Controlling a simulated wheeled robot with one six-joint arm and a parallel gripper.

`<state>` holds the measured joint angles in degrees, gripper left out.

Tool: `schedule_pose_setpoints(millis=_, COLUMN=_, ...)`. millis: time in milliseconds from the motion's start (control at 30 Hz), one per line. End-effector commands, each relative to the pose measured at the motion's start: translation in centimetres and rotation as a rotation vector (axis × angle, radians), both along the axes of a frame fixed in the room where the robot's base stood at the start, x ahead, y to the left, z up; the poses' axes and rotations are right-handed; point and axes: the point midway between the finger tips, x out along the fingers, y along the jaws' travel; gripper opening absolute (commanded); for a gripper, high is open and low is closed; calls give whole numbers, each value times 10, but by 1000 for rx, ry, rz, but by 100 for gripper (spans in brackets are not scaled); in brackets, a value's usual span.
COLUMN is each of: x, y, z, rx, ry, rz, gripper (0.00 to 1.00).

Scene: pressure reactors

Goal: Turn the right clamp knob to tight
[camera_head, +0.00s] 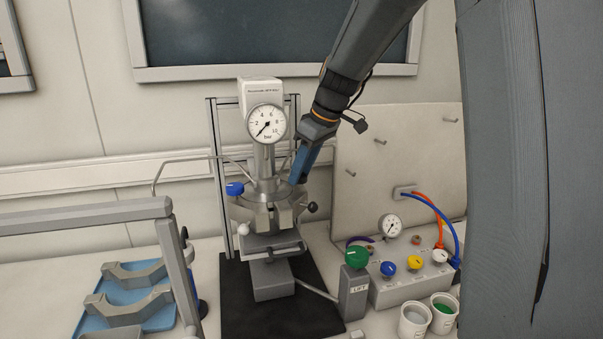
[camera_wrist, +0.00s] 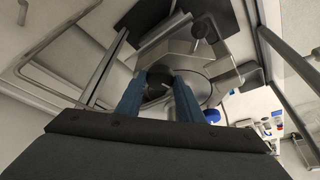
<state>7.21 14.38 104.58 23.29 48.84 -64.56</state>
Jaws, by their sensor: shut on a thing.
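The pressure reactor (camera_head: 265,215) stands upright on a black mat, with its metal clamp around the vessel head. My gripper (camera_head: 297,181) comes down from the upper right to the right side of the reactor head. In the wrist view my gripper (camera_wrist: 158,80) has its two blue fingers on either side of a dark round knob (camera_wrist: 156,92) and is shut on it. In the head view the fingers hide this knob. A black ball knob (camera_head: 312,207) sticks out at the reactor's right, below the fingertips. The knob's tightness cannot be read.
A blue knob (camera_head: 235,188) sits on the reactor's left. A pressure gauge (camera_head: 266,123) rises above, close to my wrist. Metal frame posts (camera_head: 219,180) stand behind. A control box (camera_head: 410,280) with coloured knobs, a green-knobbed lift post (camera_head: 354,290) and two cups (camera_head: 414,320) stand at right.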

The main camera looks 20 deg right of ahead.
Motion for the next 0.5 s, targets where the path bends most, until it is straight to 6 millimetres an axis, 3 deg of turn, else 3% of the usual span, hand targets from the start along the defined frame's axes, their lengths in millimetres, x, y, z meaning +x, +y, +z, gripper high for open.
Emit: schedule_pose_setpoints(millis=500, x=-1, y=2, z=1, rx=-1, ry=0, rz=-207, gripper=12)
